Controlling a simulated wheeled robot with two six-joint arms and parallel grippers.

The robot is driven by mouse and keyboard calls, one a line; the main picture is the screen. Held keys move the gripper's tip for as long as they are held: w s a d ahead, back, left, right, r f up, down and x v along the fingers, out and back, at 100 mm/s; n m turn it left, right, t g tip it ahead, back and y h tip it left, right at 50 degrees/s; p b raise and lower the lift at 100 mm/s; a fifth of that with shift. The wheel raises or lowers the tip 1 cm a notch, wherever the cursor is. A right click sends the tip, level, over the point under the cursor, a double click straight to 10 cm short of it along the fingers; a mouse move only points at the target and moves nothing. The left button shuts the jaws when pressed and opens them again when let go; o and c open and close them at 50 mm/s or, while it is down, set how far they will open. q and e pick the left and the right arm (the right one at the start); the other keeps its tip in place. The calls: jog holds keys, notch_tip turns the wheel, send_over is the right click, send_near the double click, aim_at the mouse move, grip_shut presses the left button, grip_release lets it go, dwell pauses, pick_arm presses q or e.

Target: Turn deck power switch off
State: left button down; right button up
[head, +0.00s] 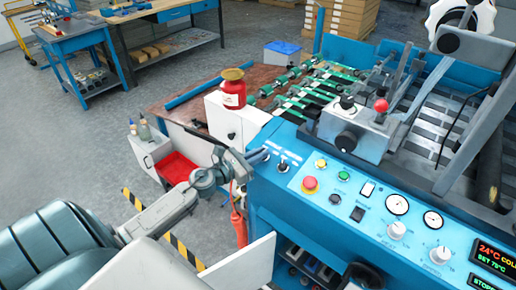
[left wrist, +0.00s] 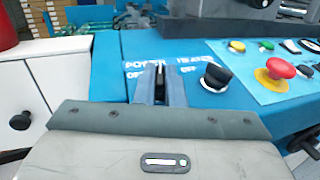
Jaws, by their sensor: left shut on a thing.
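The power switch (left wrist: 160,86) is a dark lever on the blue deck, in the left wrist view under the white "POWER" label. My left gripper (head: 251,160) is at the deck's left end in the head view. Its two grey fingers (left wrist: 160,92) are closed around the lever in the left wrist view. The lever's base is partly hidden by the fingers, and its exact tilt is hard to tell. A black heater knob (left wrist: 215,78) stands just right of the fingers, apart from them. My right gripper is not in view.
A red emergency button (head: 310,184) and small buttons sit on the panel to the right. A red jar (head: 233,92) stands on a white cabinet (head: 226,122) behind my gripper. An open white door (head: 240,264) hangs below the deck.

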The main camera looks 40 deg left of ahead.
pick_arm(q)
jog(key=n+y+p, duration=0.3)
jog(key=y, duration=0.1)
jog(key=n+t+y+p, duration=0.1)
jog(key=n+y+p, duration=0.1)
jog(key=y, duration=0.1)
jog(key=shift+d+r+n+p, duration=0.2)
jog(key=shift+d+n+p, duration=0.1)
jog(key=shift+d, duration=0.1)
jog(key=n+y, duration=0.1)
jog(key=n+y+p, duration=0.1)
jog(key=y, duration=0.1)
jog(key=shift+d+f+n+g+y, duration=0.15)
jog(key=shift+n+g+y, duration=0.15)
jog(key=shift+d+n+g+y, duration=0.1)
jog(key=shift+n+g+y, duration=0.4)
jog(key=shift+n+y, duration=0.7)
jog(key=shift+y, duration=0.5)
jog(key=c, duration=1.5)
grip_release()
